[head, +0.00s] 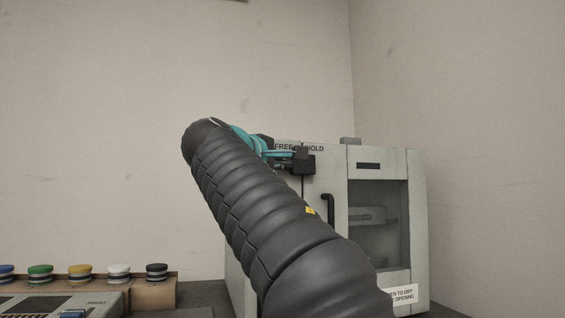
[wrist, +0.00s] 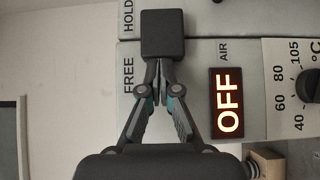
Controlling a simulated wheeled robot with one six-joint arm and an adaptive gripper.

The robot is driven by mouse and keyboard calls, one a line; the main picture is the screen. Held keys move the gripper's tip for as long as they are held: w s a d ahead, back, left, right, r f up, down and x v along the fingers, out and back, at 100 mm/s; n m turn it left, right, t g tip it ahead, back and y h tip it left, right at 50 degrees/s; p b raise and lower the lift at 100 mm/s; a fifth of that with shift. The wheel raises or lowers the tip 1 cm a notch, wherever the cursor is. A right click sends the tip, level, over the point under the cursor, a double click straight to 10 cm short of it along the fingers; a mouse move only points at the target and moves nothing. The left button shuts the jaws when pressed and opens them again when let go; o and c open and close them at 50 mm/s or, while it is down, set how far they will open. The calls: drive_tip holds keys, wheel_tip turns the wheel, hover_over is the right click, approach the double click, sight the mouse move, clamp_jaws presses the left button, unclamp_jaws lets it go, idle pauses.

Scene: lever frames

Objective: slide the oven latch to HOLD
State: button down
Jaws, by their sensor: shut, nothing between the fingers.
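The oven (head: 338,220) is a pale cabinet that stands behind my arm in the head view. Its latch knob, a black block (head: 304,161), is near the top, below the HOLD lettering (head: 315,148). In the wrist view the knob (wrist: 161,36) lies between the FREE label (wrist: 128,75) and the HOLD label (wrist: 128,15). My gripper (wrist: 160,72) is shut and empty, its fingertips at the knob's FREE-side edge. I cannot tell if they touch it. In the head view my arm hides much of my gripper (head: 287,154).
The oven door has a black handle (head: 328,210) and a window (head: 372,235). In the wrist view a lit OFF display (wrist: 229,103) and a temperature dial (wrist: 308,86) sit to the right. Several coloured capped items (head: 80,272) stand at the left of the head view.

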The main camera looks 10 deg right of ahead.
drive_tip(key=shift+d, duration=0.3)
drive_tip(key=shift+a, duration=0.1)
drive_tip(key=w+a+v, duration=0.1)
drive_tip(key=a+v, duration=0.1)
drive_tip(key=v, duration=1.1)
drive_tip(key=shift+w+p, duration=0.3)
drive_tip(key=shift+w, duration=0.15)
